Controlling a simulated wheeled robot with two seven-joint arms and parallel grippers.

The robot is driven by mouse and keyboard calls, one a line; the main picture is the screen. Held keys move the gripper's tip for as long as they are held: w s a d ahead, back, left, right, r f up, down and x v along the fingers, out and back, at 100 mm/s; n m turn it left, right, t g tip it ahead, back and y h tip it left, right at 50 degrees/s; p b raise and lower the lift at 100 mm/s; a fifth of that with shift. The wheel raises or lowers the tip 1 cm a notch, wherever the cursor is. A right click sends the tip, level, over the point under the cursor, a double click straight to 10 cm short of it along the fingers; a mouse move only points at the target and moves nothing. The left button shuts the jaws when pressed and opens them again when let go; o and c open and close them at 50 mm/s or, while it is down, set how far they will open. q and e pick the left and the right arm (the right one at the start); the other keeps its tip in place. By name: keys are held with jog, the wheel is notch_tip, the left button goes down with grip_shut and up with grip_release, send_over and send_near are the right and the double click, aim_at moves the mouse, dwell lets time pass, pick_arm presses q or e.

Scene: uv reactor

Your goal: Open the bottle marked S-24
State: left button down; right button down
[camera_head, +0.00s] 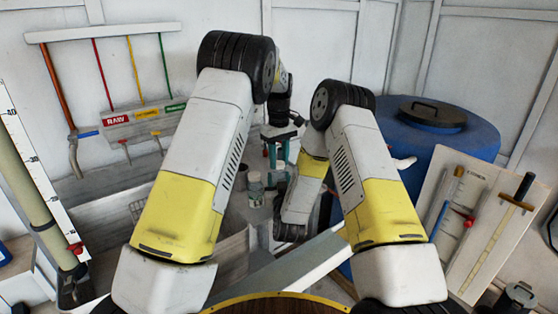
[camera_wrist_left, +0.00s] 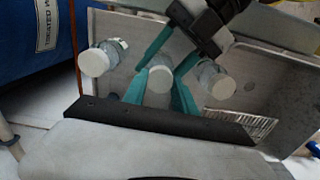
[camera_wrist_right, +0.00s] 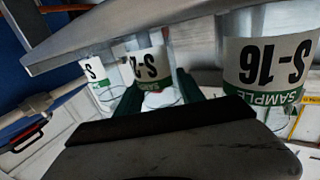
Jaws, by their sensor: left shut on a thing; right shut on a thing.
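Three clear bottles with white caps stand in a row. In the left wrist view the middle bottle (camera_wrist_left: 159,78) is between teal fingers of both grippers. In the right wrist view its upside-down label (camera_wrist_right: 148,65) reads S-2, with the last digit hidden. My left gripper (camera_wrist_left: 160,84) is shut on it from above, near the cap; it also shows in the head view (camera_head: 278,156). My right gripper (camera_wrist_right: 160,98) is shut on the same bottle; in the head view my forearm hides it. Exact contact points are unclear. The cap is on the bottle.
The bottle marked S-16 (camera_wrist_right: 268,62) stands close on one side, another bottle (camera_wrist_right: 98,78) on the other. A wire basket (camera_wrist_left: 240,122) lies near. A blue drum (camera_head: 450,140) and a tool board (camera_head: 480,220) are at the right. Tools hang on the left wall.

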aim_at(279, 163)
pick_arm(q)
jog(key=n, duration=0.7)
jog(key=shift+n, duration=0.3)
jog(key=n, duration=0.6)
jog(key=shift+r, duration=0.2)
jog(key=shift+r, duration=0.95)
jog(key=shift+r, duration=0.1)
jog(key=shift+r, duration=1.95)
pick_arm(e)
jog(key=c, duration=0.6)
grip_release()
jog(key=shift+c, duration=0.2)
jog(key=shift+s, duration=0.1)
